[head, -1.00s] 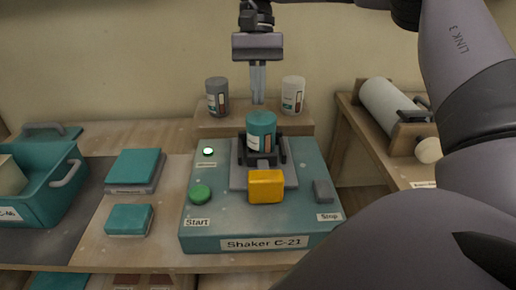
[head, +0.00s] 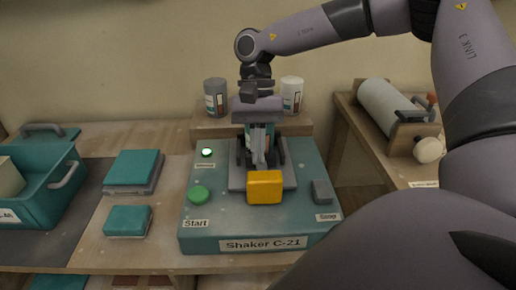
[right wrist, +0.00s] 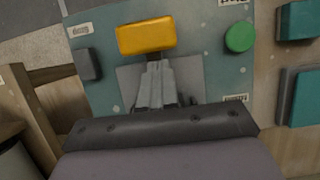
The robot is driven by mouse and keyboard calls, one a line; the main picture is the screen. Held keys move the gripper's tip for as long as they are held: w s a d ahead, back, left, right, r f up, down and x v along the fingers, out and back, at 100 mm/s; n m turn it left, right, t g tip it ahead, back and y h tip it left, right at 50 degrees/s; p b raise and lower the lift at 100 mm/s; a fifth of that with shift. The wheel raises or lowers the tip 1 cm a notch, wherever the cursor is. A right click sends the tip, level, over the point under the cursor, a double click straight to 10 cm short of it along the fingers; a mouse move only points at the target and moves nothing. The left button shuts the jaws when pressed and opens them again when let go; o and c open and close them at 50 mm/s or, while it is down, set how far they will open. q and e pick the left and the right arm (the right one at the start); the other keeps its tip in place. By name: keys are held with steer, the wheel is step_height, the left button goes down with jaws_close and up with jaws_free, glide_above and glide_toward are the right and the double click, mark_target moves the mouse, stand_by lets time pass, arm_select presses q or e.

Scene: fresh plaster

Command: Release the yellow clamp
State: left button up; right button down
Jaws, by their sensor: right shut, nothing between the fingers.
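The yellow clamp (head: 265,187) is a blocky yellow handle at the front of the grey clamp plate (head: 236,180) on the teal Shaker C-21 (head: 215,225). It also shows in the right wrist view (right wrist: 146,38). My right gripper (head: 259,164) is shut and empty, pointing down just behind the yellow handle. In the right wrist view its fingertips (right wrist: 157,66) end close to the handle's lower edge; I cannot tell whether they touch it. The teal-lidded jar in the clamp is mostly hidden behind the gripper. My left gripper is not in view.
A green Start button (head: 198,194) and a grey Stop button (head: 322,191) flank the clamp. A grey-lidded jar (head: 215,97) and a white jar (head: 292,95) stand on the wooden step behind. Teal boxes lie left.

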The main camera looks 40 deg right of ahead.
steer(key=shift+s+a, duration=0.2)
steer(key=shift+s, duration=0.1)
